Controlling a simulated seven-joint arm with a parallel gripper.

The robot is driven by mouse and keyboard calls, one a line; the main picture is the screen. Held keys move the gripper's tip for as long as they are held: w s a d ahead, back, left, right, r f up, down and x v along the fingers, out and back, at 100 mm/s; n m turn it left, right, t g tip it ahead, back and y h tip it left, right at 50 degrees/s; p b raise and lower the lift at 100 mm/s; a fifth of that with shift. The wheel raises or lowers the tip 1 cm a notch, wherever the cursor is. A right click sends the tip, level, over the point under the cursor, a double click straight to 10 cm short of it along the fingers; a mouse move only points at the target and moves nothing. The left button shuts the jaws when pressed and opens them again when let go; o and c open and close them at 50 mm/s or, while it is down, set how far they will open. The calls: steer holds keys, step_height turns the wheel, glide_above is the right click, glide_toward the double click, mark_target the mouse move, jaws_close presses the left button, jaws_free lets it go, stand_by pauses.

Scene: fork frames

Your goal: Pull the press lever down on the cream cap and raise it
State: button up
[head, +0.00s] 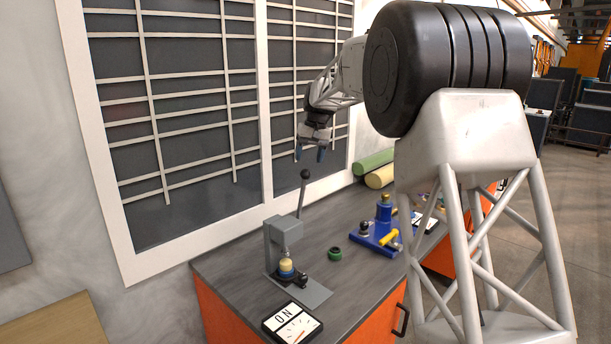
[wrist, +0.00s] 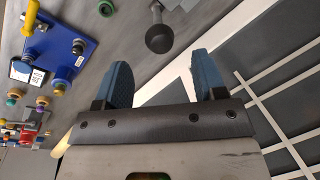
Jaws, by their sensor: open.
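The grey press (head: 276,240) stands upright on its base plate at the near left of the bench. Its lever (head: 301,196) points up and ends in a dark ball knob (head: 305,174). The cream cap (head: 286,265) sits on a blue part under the press ram. My gripper (head: 309,155) is open and empty, with blue fingertips pointing down, just above the knob in the head view. In the wrist view my gripper (wrist: 160,72) shows its fingers spread, and the knob (wrist: 159,39) lies beyond the gap, apart from both fingers. The cap is not visible there.
A green ring (head: 335,253) lies right of the press. A blue fixture (head: 378,236) with yellow parts stands farther right. Green and cream rolls (head: 375,162) lie at the back by the wall panel. An ON card (head: 292,323) lies at the front edge.

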mark_target(306, 174)
steer(key=shift+s+a+f, duration=0.1)
steer(key=shift+a+f, duration=0.1)
steer(key=shift+f, duration=0.9)
steer(key=shift+w+a+f, duration=0.1)
steer(key=shift+a+f, duration=0.1)
steer(key=shift+f, duration=0.85)
steer(key=shift+s+a+f, duration=0.1)
steer(key=shift+a+f, duration=0.1)
steer(key=shift+f, duration=0.9)
steer(key=shift+c, duration=0.3)
jaws_close()
